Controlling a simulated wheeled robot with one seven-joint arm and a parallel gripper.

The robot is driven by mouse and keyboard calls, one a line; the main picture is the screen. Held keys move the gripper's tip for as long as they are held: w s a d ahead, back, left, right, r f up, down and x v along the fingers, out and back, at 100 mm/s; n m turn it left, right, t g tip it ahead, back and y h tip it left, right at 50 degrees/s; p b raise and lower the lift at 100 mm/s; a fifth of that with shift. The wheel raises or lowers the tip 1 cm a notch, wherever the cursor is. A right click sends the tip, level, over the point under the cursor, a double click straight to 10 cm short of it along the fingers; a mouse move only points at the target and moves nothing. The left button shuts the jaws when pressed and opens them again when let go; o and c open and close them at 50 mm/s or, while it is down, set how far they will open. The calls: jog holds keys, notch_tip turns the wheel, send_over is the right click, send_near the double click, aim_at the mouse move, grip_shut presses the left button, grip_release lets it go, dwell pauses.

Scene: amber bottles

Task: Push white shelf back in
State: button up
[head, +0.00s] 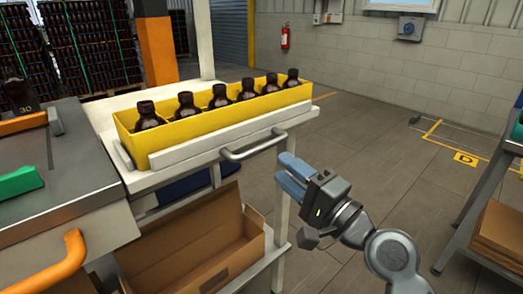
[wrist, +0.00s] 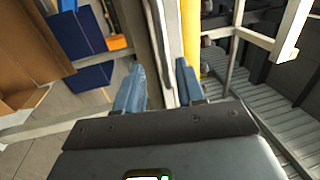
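The white shelf (head: 195,152) is a slab on a pale frame, with a low front edge and a grey metal bar handle (head: 252,149) on that edge. It carries a yellow crate (head: 215,130) with several dark amber bottles (head: 186,105) in a row. My gripper (head: 291,172) has blue fingers and is in front of the shelf, below and right of the handle. In the wrist view, the gripper (wrist: 158,78) is open, with its fingers apart. A pale edge and a grey bar appear between and beyond them; I cannot tell whether they touch.
An open cardboard box (head: 190,255) sits under the shelf. A metal-topped station with an orange handle (head: 52,264) is at the left. Another table with cardboard (head: 500,235) is at the right. The tiled floor (head: 350,140) between is clear.

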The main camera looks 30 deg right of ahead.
aim_at(264, 150)
jog(key=p+x, duration=0.1)
jog(key=x, duration=0.7)
jog(key=shift+w+r+p, duration=0.1)
jog(key=shift+r+p, duration=0.15)
jog(key=shift+p, duration=0.1)
grip_shut()
